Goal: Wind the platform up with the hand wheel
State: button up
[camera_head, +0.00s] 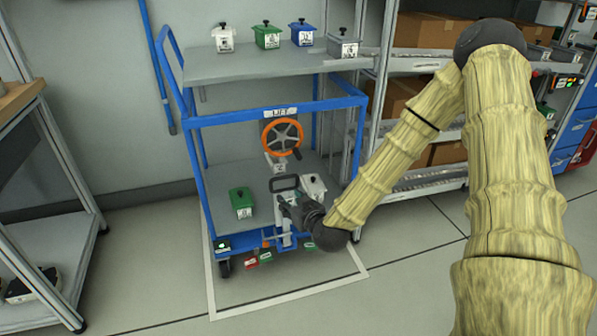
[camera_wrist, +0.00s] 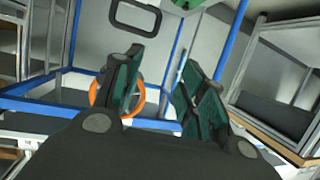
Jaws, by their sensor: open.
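The orange hand wheel (camera_head: 282,136) stands upright on the blue lift cart, under a small "LIFT" sign (camera_head: 282,113). A grey upper platform (camera_head: 235,69) sits above the cart's blue frame; a grey lower deck (camera_head: 226,179) lies near the floor. I cannot tell which one the wheel drives. My gripper (camera_head: 290,199) is low in front of the cart, below the wheel and apart from it. In the wrist view my gripper (camera_wrist: 158,78) has its dark green fingers spread with nothing between them. Part of the orange wheel (camera_wrist: 141,100) shows behind the fingers.
A black loop handle (camera_head: 285,183) is close by my gripper. Several lidded boxes, including a green one (camera_head: 267,35), stand on the upper platform. A green box (camera_head: 241,203) and a white box (camera_head: 313,187) are on the lower deck. Shelving (camera_head: 425,60) flanks the right.

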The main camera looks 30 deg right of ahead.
aim_at(300, 160)
jog(key=w+d+r+m+t+h+b, duration=0.25)
jog(key=w+d+r+b, duration=0.2)
jog(key=d, duration=0.35)
jog(key=shift+n+t+h, duration=0.25)
jog(key=shift+n+t, duration=0.1)
jog(key=shift+n, duration=0.1)
jog(key=b+x, duration=0.4)
jog(key=x, duration=0.6)
jog(key=shift+s+d+r, duration=0.1)
jog(key=shift+d+r, duration=0.05)
grip_shut()
